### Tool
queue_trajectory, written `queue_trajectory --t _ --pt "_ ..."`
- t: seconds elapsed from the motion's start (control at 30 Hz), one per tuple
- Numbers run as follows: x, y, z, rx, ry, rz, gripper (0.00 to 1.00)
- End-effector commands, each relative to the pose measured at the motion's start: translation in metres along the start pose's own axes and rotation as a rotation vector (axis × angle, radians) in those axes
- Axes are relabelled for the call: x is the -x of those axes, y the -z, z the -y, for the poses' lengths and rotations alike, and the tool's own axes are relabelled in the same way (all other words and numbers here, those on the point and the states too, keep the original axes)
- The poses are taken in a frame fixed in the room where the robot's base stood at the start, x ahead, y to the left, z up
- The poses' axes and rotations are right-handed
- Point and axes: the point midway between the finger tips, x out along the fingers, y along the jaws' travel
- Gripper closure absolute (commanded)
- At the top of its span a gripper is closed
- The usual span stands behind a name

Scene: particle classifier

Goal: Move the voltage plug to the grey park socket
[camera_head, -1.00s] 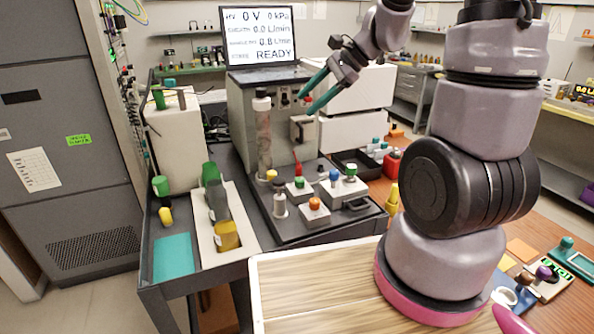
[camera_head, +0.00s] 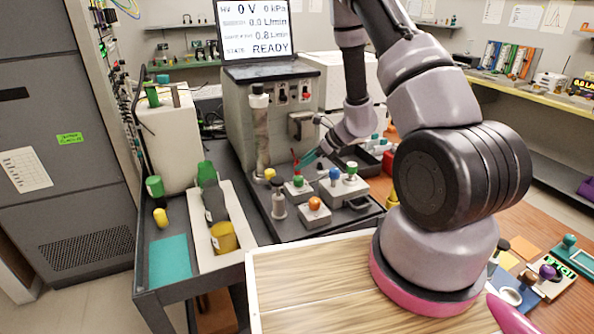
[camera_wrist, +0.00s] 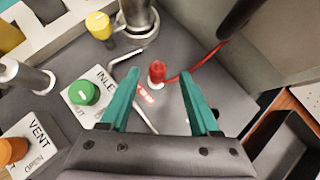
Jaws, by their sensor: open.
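The voltage plug (camera_wrist: 157,70) is red, with a red cable running up and right, and stands upright on the dark deck. My gripper (camera_wrist: 160,78) is open, its teal fingers on either side of the plug and apart from it, with nothing held. In the head view my gripper (camera_head: 304,159) is low over the deck behind the green-knobbed block, and the red plug (camera_head: 295,157) shows partly beside it. I cannot make out the grey park socket for sure. A small red-and-white label (camera_wrist: 145,92) lies in front of the plug.
The green inlet knob (camera_wrist: 83,93) and orange vent knob (camera_wrist: 12,150) are left of my fingers. A yellow-capped post (camera_wrist: 98,25) and a metal cylinder (camera_wrist: 138,18) stand beyond. A black tray (camera_wrist: 285,145) is at the right. The machine (camera_head: 240,115) rises behind the deck.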

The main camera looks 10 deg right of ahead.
Motion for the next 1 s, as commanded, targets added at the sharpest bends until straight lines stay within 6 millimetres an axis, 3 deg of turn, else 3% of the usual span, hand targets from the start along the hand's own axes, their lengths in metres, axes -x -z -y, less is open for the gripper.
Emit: queue_trajectory --t 0.27,0.57,0.8,0.83,0.9,1.0 --pt "-0.020 -0.001 -0.001 0.001 0.000 0.000 0.37" --pt "-0.061 -0.003 -0.004 0.003 -0.002 -0.001 0.37" --pt "-0.065 -0.004 -0.003 0.001 0.000 0.000 0.37" --pt "-0.065 -0.004 -0.003 0.001 0.000 0.000 0.41" --pt "-0.065 -0.004 -0.003 0.002 0.000 0.000 0.68" --pt "-0.065 -0.004 -0.003 0.002 0.000 0.000 1.00"
